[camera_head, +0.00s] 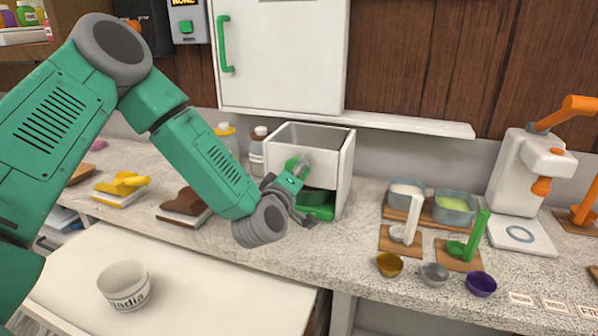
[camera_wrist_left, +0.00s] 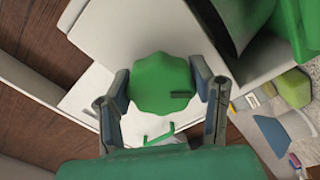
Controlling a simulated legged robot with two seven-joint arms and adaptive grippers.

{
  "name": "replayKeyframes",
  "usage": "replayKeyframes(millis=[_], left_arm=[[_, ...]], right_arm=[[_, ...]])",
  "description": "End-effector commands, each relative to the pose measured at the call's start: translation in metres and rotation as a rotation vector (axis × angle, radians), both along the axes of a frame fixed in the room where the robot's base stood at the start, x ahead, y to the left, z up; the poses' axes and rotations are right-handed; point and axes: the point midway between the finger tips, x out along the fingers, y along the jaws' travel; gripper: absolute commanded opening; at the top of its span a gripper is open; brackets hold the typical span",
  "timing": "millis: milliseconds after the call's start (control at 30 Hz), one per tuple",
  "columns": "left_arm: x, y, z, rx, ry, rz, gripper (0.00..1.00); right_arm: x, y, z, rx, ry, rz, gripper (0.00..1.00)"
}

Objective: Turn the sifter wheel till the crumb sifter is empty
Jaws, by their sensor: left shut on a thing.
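The crumb sifter is a white open-topped box (camera_head: 338,165) at the back of the counter, with a green tray (camera_head: 318,212) low at its front. I see grey inner walls; its bottom and any crumbs are hidden. My left gripper (camera_head: 300,192) is at the sifter's front left. In the left wrist view the green scalloped sifter wheel (camera_wrist_left: 160,84) sits between the two fingers of my left gripper (camera_wrist_left: 162,97), which is shut on it. In the head view the gripper mostly hides the wheel. My right gripper is not in view.
Right of the sifter stand two grey tubs (camera_head: 455,208), white and green presses and several small bowls (camera_head: 434,273). A white machine (camera_head: 525,170) is farther right. A white cup (camera_head: 124,287) stands front left. Two bottles (camera_head: 257,145) stand behind my arm, below a white cabinet (camera_head: 285,60).

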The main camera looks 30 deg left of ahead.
Motion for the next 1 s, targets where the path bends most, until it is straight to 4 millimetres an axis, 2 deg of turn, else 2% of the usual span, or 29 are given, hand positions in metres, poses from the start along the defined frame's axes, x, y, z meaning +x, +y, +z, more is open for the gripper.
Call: replayKeyframes(millis=[33, 1000], left_arm=[[-0.003, -0.0006, -0.0087, 0.007, 0.024, -0.004, 0.21], [-0.0032, -0.0001, -0.0096, 0.136, 0.056, -0.004, 0.21]], right_arm=[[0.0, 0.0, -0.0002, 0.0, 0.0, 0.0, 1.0], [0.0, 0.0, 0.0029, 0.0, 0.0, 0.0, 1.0]])
